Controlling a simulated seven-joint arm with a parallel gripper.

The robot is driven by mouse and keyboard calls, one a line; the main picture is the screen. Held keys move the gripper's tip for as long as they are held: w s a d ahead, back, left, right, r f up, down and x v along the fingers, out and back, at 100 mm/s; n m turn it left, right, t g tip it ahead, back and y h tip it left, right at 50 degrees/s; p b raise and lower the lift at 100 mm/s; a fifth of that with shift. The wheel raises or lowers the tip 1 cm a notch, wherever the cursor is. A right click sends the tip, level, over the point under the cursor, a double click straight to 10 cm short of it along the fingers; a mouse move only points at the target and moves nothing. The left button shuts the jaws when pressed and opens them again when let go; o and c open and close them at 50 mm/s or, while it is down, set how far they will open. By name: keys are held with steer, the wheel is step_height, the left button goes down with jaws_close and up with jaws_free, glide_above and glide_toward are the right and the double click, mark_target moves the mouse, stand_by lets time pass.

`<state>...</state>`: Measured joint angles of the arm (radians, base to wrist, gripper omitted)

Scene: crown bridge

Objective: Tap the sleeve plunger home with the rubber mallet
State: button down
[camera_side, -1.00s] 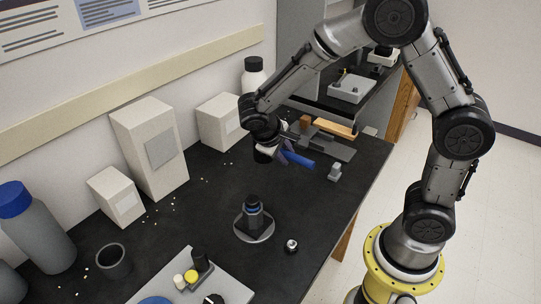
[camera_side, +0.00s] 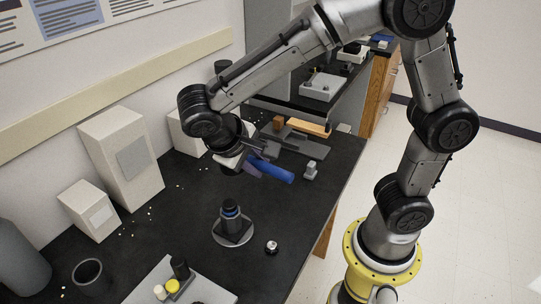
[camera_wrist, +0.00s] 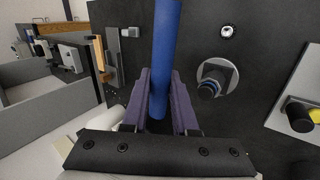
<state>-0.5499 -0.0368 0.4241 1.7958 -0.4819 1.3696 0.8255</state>
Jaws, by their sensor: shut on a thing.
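The sleeve plunger (camera_side: 231,210) is a dark cylinder with a blue ring, standing upright in a dark block on a round grey plate (camera_side: 219,240). It also shows in the wrist view (camera_wrist: 209,89), right of my gripper. My gripper (camera_side: 254,166) is shut on the blue handle of the mallet (camera_side: 275,173), above the bench and behind the plunger, apart from it. In the wrist view the handle (camera_wrist: 166,50) runs up between the purple fingers of my gripper (camera_wrist: 159,90). I cannot make out the mallet's head.
A small silver-and-black part (camera_side: 272,247) lies right of the plate. A small grey block (camera_side: 311,170) stands near the bench's right edge. A light tray (camera_side: 205,292) with yellow and black parts is in front. White boxes (camera_side: 122,155) line the wall.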

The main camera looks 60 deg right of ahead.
steer(key=a, duration=0.2)
steer(key=shift+a+r+n+t, duration=0.2)
steer(key=shift+a+n+t, duration=0.1)
steer(key=shift+n+t, duration=0.1)
steer(key=shift+s, duration=0.1)
steer(key=shift+f, duration=2.75)
